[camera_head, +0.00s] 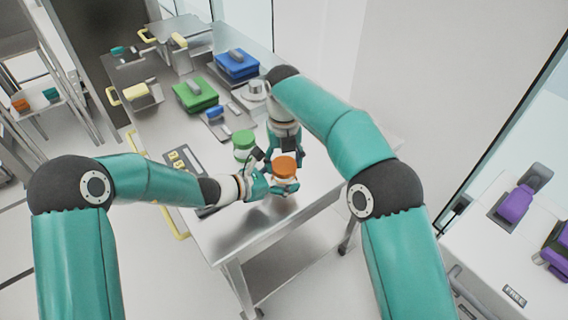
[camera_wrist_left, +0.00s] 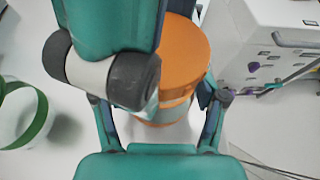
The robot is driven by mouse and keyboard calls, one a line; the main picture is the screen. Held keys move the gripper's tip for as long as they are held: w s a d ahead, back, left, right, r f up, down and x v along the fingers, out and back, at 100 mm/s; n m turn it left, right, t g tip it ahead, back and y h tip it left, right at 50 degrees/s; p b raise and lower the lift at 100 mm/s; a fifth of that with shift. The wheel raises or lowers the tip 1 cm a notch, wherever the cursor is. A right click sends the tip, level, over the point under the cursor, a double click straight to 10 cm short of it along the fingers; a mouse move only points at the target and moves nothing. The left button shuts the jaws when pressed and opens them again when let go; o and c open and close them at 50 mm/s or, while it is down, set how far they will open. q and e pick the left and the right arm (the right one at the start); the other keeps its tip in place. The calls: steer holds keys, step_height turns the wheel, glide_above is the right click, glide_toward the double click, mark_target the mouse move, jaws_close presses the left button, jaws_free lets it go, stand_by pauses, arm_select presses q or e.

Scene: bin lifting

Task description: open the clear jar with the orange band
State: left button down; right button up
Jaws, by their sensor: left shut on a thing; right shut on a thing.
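The clear jar (camera_head: 286,186) with an orange lid (camera_head: 285,166) is upright near the front of the metal table. In the left wrist view, the orange lid (camera_wrist_left: 187,55) is large, with the clear body and orange band (camera_wrist_left: 166,112) below, partly hidden. My left gripper (camera_head: 270,187) comes from the left and is shut on the jar's body; its fingers (camera_wrist_left: 160,115) reach to both sides. My right gripper (camera_head: 284,156) comes from behind and is shut on the lid. Its finger covers the lid's left side in the wrist view. I cannot tell whether the jar touches the table.
A jar with a green lid (camera_head: 243,138) stands just behind, left of my right gripper. The table's front corner (camera_head: 230,240) is bare.

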mark_target(284, 164)
steer(key=shift+r, duration=0.7)
steer(key=shift+r, duration=2)
arm_select(q)
jaws_free()
